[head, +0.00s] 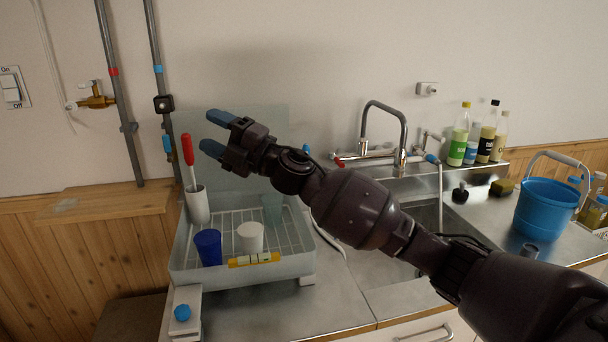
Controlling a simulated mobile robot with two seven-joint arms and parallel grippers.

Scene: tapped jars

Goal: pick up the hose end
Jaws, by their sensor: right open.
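My right gripper (217,132) is open and empty, with blue fingertips. It is raised in front of the wall, above the dish rack, and its arm reaches in from the lower right. A thin pale hose (440,190) hangs from a blue fitting (432,158) beside the sink tap (402,130) and drops toward the basin. Its lower end is not clear. A white curved piece (330,240) lies on the counter right of the rack, partly behind my arm; I cannot tell whether it is part of a hose. My left gripper is not in view.
A dish rack (178,262) holds a blue cup (208,247), a white cup (250,237) and a red-handled brush (188,150). A blue bucket (545,207) and several bottles (459,135) stand at right. A brass tap (97,101) and pipes are on the left wall.

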